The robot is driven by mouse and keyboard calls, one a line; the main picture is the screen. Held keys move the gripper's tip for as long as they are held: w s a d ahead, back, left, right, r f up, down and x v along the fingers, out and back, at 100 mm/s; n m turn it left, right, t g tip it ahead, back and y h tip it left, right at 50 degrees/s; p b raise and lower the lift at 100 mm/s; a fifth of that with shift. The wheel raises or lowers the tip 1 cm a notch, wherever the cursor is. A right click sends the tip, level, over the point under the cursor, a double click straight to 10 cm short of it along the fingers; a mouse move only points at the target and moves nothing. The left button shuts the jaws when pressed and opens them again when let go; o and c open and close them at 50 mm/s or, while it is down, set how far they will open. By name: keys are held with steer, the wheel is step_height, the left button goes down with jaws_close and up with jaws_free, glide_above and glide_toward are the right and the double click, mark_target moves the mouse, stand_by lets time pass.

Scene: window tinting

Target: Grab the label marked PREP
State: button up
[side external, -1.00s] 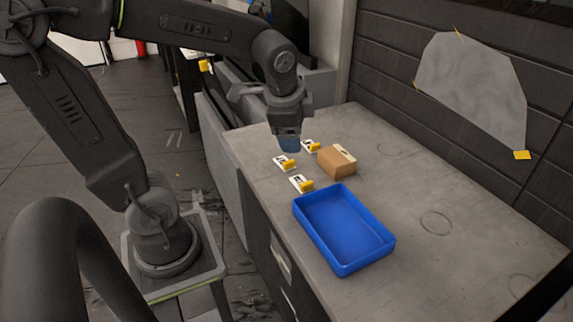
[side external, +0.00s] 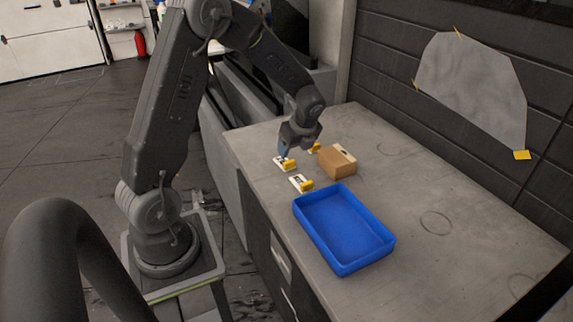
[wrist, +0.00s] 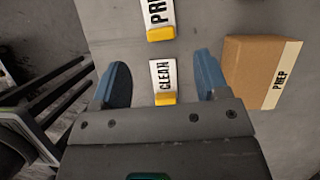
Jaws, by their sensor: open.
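In the wrist view a white label (wrist: 158,14) with a yellow tab shows letters starting "PR"; the top edge cuts off the rest. Below it a label marked CLEAN (wrist: 163,80) lies in the gap between my fingers as seen there. The box (wrist: 262,75) at right carries a strip marked PREP (wrist: 282,85). My gripper (wrist: 162,68) is open and empty, with blue fingertips. In the side view my gripper (side external: 287,152) is above the labels. One label (side external: 283,163) lies beneath it, another (side external: 301,183) nearer the tray, and a third (side external: 314,148) is partly hidden behind it.
A blue tray (side external: 343,232), seemingly empty, stands on the grey worktop (side external: 440,215) in front of the labels. The cardboard box (side external: 337,163) sits close beside the labels. The worktop to the right is clear up to the wall.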

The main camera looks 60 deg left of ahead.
mark_target(289, 162)
steer(key=shift+x, duration=3.55)
steer(key=shift+d+f, duration=0.1)
steer(key=shift+d, duration=0.05)
steer(key=c, duration=1.1)
steer(key=shift+o, duration=0.2)
